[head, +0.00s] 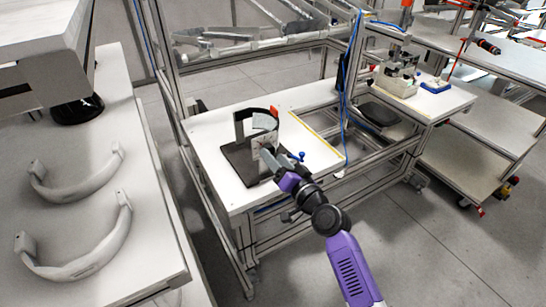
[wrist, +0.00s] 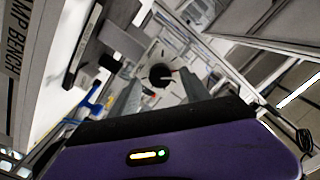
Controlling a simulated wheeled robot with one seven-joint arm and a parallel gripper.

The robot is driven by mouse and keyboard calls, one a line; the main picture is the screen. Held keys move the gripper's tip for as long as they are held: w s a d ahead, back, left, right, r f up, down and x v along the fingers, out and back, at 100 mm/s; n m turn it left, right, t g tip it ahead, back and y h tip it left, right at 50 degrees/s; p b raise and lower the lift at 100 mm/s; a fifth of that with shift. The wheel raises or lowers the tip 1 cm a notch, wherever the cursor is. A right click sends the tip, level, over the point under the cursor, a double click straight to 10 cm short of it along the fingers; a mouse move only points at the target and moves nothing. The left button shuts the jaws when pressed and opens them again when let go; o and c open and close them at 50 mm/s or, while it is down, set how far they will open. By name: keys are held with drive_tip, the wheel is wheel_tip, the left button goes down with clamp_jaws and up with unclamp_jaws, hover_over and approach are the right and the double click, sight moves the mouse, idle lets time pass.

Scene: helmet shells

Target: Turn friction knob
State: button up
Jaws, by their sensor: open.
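The friction knob appears to be the black round part (wrist: 161,75) with a thin red pointer, on a pale face in the wrist view. It lies between and beyond the two fingers of my gripper (wrist: 162,88), which are spread apart with nothing between them. I cannot tell whether the fingers touch it. In the head view my gripper (head: 266,158) is at the front of a fixture with a dark base plate (head: 243,170), a curved dark band (head: 258,113) and a red piece. The knob is not clearly visible there; my gripper partly covers the fixture's face.
A blue clamp-like part (head: 297,157) is close to the right of my gripper. The fixture stands on a white bench (head: 212,132) in an aluminium frame (head: 186,120). Another bench with a machine (head: 397,78) is at right.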

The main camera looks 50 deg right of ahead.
drive_tip(key=b+v, duration=0.1)
drive_tip(key=v, duration=0.5)
drive_tip(key=shift+s, duration=0.2)
